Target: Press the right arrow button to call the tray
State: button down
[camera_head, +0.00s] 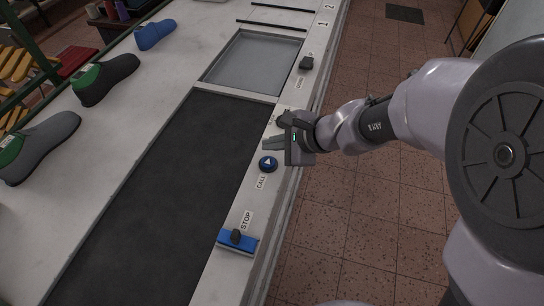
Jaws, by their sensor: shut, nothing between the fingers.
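A round blue button with a white arrow (268,163) sits on the light panel edge beside the belt, with a "CALL" label (261,182) below it. My gripper (268,143) is shut and empty. In the picture its fingertips are just above the button, pointing left over the panel. I cannot tell the height of the fingers above the panel. A dark knob (282,119) is partly hidden behind my gripper. A grey tray-like recessed panel (252,62) lies beyond the dark belt (150,200).
A blue block with a dark knob (237,240) is beside a "STOP" label (246,221) nearer on the panel. Another dark knob (306,62) is farther along. Grey (40,145), green-heeled dark (105,78) and blue (154,34) shoe lasts lie on the left ledge.

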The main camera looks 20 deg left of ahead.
aim_at(271, 163)
jog(key=shift+f+b, duration=1.3)
jog(key=shift+f, duration=0.4)
dwell(0.5)
jog(key=shift+f+b, duration=0.4)
jog(key=shift+b, duration=0.15)
